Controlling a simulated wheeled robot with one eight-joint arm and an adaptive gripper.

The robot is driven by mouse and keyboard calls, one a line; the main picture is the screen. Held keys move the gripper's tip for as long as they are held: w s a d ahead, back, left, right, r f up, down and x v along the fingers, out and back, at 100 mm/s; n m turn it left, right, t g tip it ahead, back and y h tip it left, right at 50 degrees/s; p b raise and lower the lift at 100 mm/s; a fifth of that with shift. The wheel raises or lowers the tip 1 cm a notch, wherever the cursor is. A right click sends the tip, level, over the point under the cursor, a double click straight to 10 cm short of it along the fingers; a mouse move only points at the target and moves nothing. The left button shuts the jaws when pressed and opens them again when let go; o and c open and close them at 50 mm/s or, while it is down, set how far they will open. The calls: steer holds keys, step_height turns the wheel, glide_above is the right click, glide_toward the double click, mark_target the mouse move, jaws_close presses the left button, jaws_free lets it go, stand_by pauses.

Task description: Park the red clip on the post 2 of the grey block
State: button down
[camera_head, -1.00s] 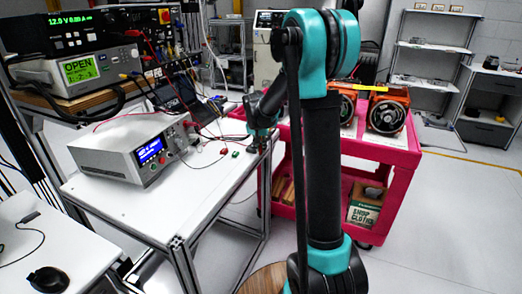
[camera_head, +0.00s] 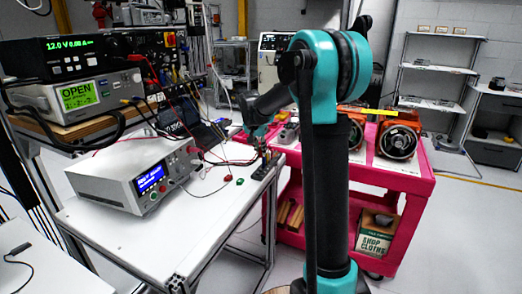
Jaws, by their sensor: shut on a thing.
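My gripper (camera_head: 263,153) is small and far off, over the back right corner of the white table. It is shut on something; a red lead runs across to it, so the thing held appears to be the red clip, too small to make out. A dark grey block (camera_head: 264,170) lies on the table right below the gripper. Its posts are too small to tell apart or number, and I cannot tell whether the clip touches one.
A white bench instrument (camera_head: 125,180) with a blue screen stands on the white table (camera_head: 150,235). Small red (camera_head: 228,178) and green (camera_head: 239,181) pieces lie left of the block. A pink cart (camera_head: 405,185) stands right of the table. Loose leads cross the table's back.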

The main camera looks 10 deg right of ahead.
steer(key=shift+f, duration=3.05)
steer(key=shift+f, duration=0.15)
steer(key=c, duration=1.5)
jaws_free()
steer(key=shift+o, duration=0.2)
steer(key=shift+r, duration=3.55)
